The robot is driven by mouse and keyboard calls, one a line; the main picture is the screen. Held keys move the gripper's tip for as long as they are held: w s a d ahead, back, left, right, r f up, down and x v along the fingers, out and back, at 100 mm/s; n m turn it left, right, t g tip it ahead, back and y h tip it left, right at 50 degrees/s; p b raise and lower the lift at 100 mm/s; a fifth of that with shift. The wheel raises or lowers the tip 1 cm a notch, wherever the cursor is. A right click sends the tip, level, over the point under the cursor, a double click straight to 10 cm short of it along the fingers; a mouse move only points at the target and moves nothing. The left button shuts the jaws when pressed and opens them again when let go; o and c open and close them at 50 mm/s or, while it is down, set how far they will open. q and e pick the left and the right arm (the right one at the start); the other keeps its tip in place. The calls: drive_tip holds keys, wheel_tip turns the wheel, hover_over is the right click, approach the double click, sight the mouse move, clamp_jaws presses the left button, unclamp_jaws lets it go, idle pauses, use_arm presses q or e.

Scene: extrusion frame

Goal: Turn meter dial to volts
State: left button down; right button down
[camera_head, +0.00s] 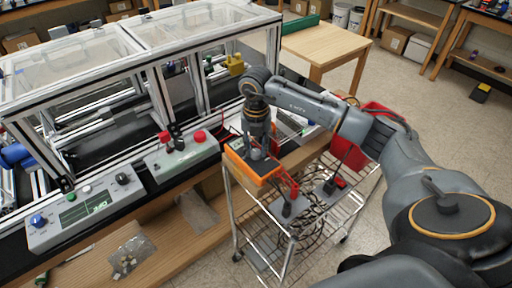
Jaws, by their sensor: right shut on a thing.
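The orange-rimmed meter (238,168) sits on top of the wire cart, just right of the bench. My right gripper (259,152) reaches down onto the dark face of the meter, with its fingers shut on the dial there. The gripper covers the dial, so its pointer and setting cannot be read. My left gripper is not in view.
The wire cart (291,233) holds dark plugs and tangled cables, and red bins stand behind my right gripper. Left of the meter are a box with red buttons (181,158) and a panel with a green display (83,211). A framed enclosure stands behind them.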

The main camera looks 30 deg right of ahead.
sight(255, 151)
drive_tip(key=c, duration=1)
unclamp_jaws()
wheel_tip(255, 151, up, 12)
drive_tip(key=shift+a, duration=0.1)
